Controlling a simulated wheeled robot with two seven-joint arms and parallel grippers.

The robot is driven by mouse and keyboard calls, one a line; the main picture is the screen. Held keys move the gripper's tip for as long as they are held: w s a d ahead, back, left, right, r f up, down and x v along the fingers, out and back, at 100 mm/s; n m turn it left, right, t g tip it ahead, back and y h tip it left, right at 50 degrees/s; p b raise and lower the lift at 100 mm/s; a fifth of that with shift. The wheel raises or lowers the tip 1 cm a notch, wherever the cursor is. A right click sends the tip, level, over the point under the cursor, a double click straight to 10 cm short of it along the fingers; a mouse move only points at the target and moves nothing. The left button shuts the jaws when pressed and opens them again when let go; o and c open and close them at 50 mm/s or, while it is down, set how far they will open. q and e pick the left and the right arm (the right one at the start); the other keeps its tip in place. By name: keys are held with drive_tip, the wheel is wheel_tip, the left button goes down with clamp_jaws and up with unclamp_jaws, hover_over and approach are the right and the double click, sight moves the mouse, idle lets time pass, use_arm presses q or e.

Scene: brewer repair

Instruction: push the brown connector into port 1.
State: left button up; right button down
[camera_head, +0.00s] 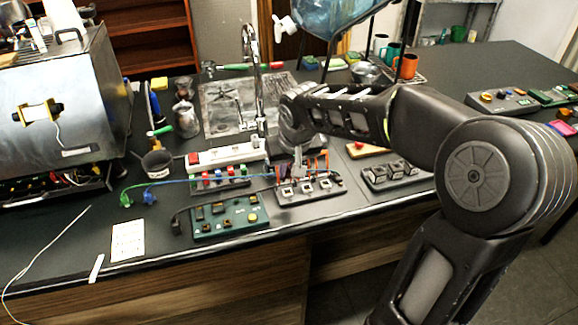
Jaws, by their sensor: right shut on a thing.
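My right gripper (298,168) reaches down over the black block with white-framed sockets (310,194). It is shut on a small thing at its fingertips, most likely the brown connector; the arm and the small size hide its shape. Thin orange-brown strands (319,163) show just right of the fingertips, behind the block. The fingertips are close above the block's back edge; I cannot tell whether the held thing touches a socket. The port numbers are too small to read. My left gripper is not in view.
A green board (226,218) lies front left of the block, and a black switch block (390,174) stands to its right. Blue and green cables run left to a blue plug (149,197) and a green plug (126,198). A white power strip (225,156) lies behind.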

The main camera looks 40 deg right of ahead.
sight(288, 177)
drive_tip(key=shift+d+f, duration=0.1)
drive_tip(key=shift+f, duration=0.1)
drive_tip(key=shift+f+b, duration=0.4)
drive_tip(key=shift+f, duration=0.1)
drive_tip(key=shift+f+b, duration=0.55)
drive_tip(key=shift+f, duration=0.4)
drive_tip(key=shift+f+b, duration=0.75)
drive_tip(key=shift+b, duration=0.8)
idle(1.5)
drive_tip(key=c, duration=1.3)
unclamp_jaws()
drive_tip(key=shift+c, duration=0.2)
